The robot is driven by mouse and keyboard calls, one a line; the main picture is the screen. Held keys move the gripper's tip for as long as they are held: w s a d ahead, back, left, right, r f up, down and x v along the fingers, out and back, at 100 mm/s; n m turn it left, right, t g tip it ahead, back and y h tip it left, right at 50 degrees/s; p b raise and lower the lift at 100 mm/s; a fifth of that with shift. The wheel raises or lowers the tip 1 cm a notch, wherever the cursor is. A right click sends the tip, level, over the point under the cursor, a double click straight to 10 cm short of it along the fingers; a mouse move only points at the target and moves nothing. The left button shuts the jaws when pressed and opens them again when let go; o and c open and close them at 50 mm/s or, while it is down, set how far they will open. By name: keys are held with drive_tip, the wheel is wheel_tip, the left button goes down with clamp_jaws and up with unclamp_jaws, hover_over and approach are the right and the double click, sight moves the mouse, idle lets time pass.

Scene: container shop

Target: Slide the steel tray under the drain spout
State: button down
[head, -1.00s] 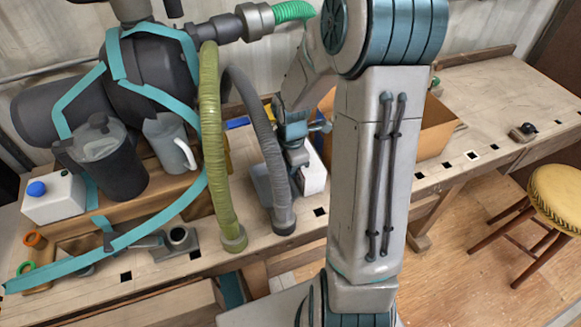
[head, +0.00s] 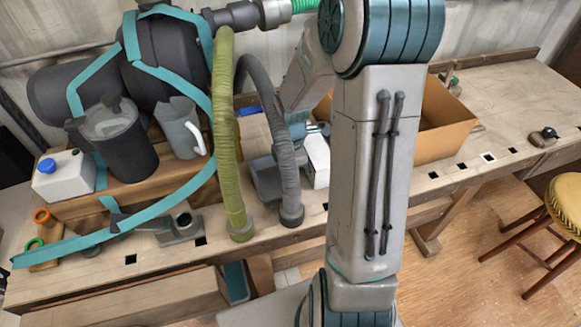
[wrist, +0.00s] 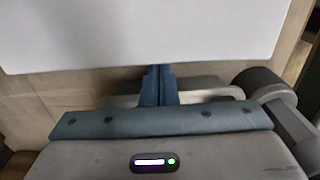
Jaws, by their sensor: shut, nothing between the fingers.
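A grey, low tray-like piece (head: 266,182) lies on the bench behind the foot of the grey hose; it may be the steel tray, and the hose hides part of it. I cannot single out a drain spout; the black tank (head: 172,62) stands above at the left. My gripper (wrist: 158,85) shows in the wrist view with its blue fingers together and nothing between them. The fingertips point at the near edge of a flat white surface (wrist: 140,35); contact cannot be told. In the head view my arm and the hose mostly hide the gripper.
A white box (head: 317,158) stands right of the grey piece. The green hose (head: 228,150) and grey hose (head: 285,160) come down to the bench's front. A cardboard box (head: 445,120) stands behind my arm. The bench's right end is mostly clear. A yellow stool (head: 568,200) stands at right.

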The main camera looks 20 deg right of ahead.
drive_tip(key=shift+a, duration=0.25)
drive_tip(key=shift+d, duration=0.2)
drive_tip(key=shift+a+r, duration=0.1)
wheel_tip(320, 180, up, 11)
drive_tip(key=s+p, duration=0.1)
drive_tip(key=f, duration=0.9)
drive_tip(key=shift+s+f+b, duration=0.2)
drive_tip(key=shift+f+b, duration=0.2)
idle(0.6)
